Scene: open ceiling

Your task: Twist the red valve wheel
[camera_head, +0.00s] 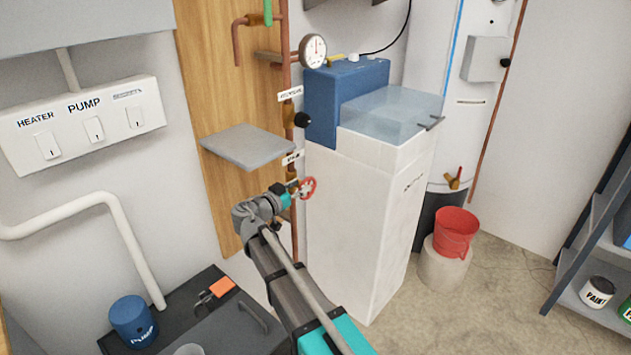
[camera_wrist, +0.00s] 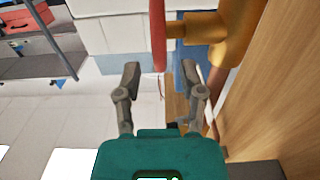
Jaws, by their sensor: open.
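The red valve wheel (camera_head: 308,187) sits on a brass valve on the copper pipe, left of the white cabinet. In the wrist view its rim (camera_wrist: 158,36) is seen edge-on, with its lower end between my two fingertips. My gripper (camera_wrist: 160,74) is open, one finger on each side of the rim, with gaps visible on both sides. The brass valve body (camera_wrist: 218,32) lies to the right of the rim. In the head view my gripper (camera_head: 287,197) is just left of the wheel, and its fingers are hard to make out.
A grey shelf plate (camera_head: 248,146) juts from the wooden board (camera_head: 211,75) above my arm. The white cabinet (camera_head: 358,215) stands close to the wheel's right. A red bucket (camera_head: 455,235) is farther right. A dark bench (camera_head: 190,315) lies below left.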

